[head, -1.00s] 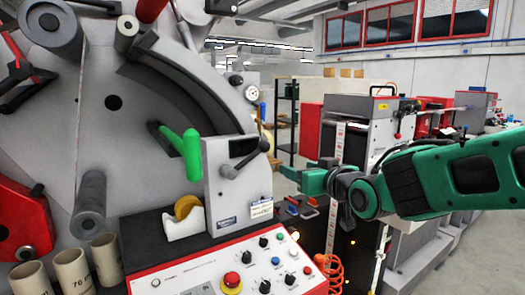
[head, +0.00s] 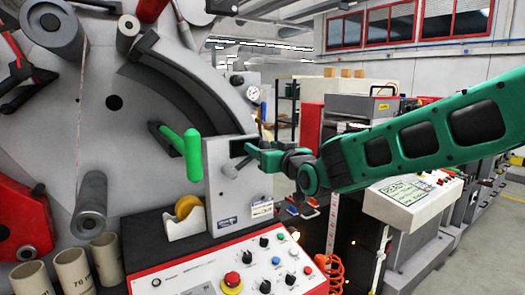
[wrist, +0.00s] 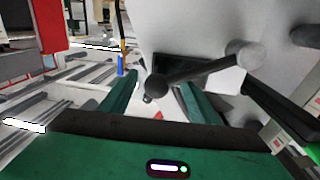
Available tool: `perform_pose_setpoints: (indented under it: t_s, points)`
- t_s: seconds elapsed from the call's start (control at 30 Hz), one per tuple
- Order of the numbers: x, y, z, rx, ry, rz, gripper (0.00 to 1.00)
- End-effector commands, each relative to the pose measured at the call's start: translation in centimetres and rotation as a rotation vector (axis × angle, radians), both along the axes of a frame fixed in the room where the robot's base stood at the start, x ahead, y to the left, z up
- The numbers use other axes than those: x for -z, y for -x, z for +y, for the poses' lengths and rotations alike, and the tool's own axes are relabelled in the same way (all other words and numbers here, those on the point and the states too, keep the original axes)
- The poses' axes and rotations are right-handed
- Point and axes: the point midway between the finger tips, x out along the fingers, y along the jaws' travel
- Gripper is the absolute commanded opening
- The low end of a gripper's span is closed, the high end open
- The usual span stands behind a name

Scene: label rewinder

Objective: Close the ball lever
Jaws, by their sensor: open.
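The ball lever (head: 230,170) is a short dark grey lever on the front of the grey box-shaped housing (head: 225,205). In the head view its upper right end is partly covered by my gripper. In the wrist view the lever (wrist: 200,70) slants across in front of a dark slot, its lower left end between the lines of the fingers. My gripper (head: 256,153) is at the housing's upper right. It is open, with green fingers (wrist: 157,98) apart in the wrist view and nothing held. Whether a finger touches the lever cannot be told.
A bright green handle (head: 192,155) stands just left of the housing. Below is a control panel (head: 200,272) with knobs and a red button. A yellow tape roll (head: 187,207) sits beside the housing. Other machines stand at the right.

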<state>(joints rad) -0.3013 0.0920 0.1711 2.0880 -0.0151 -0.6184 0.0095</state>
Motion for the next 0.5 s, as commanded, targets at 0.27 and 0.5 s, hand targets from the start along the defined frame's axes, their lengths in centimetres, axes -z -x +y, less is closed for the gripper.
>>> perform_pose_setpoints:
  t_s: [0.27,0.5]
  points:
    - [-0.03,-0.58,0.31,0.000,0.000,-0.001,0.56]
    - [-0.03,-0.58,0.27,0.000,0.000,0.000,0.28]
